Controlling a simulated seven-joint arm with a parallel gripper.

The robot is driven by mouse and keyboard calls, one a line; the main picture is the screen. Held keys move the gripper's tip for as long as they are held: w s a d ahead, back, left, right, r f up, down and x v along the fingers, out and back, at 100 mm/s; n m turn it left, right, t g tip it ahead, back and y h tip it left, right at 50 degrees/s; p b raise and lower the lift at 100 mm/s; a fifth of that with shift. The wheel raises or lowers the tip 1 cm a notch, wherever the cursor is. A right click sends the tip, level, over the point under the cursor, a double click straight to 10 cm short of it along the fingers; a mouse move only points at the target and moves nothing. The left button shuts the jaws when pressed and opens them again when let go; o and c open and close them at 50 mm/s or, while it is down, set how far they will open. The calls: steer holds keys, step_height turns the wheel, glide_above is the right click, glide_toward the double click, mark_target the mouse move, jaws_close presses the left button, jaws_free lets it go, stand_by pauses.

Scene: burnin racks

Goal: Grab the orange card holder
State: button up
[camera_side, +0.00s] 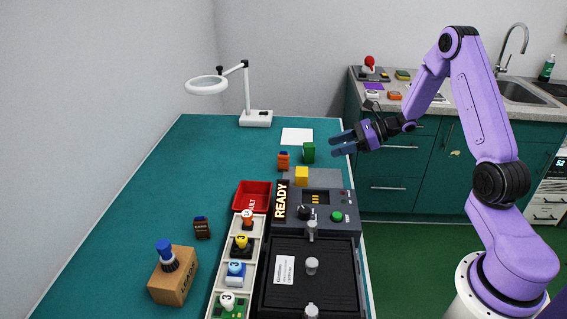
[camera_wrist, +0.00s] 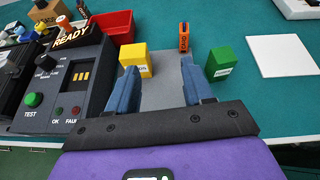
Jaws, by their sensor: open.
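The orange card holder (camera_side: 284,160) stands on the teal table, behind the yellow block and left of the green block in the side view. It also shows in the wrist view (camera_wrist: 184,38), upright, with dark lettering on its front, beyond my fingers. My gripper (camera_side: 343,144) is open and empty, raised above the right edge of the table, to the right of the orange holder and apart from it. In the wrist view its two blue fingers (camera_wrist: 160,86) are spread, with grey surface between them.
A yellow block (camera_side: 302,176) and a green block (camera_side: 309,152) stand near the orange holder. The grey test station (camera_side: 345,190), a READY sign (camera_side: 280,201) and a red bin (camera_side: 240,193) are nearby. A white sheet (camera_side: 297,136) and a magnifier lamp (camera_side: 255,118) lie further back.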

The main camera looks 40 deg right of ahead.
steer(key=d+m+t, duration=0.1)
steer(key=d+m, duration=0.1)
steer(key=d, duration=0.1)
glide_toward(284, 162)
steer(key=shift+w+a+r+h, duration=0.1)
steer(key=shift+w+a+h, duration=0.1)
steer(key=shift+w, duration=0.3)
steer(key=shift+w+a+r+h, duration=0.1)
steer(key=shift+w+a+h, duration=0.1)
steer(key=shift+w, duration=0.3)
steer(key=shift+x, duration=2.75)
jaws_close()
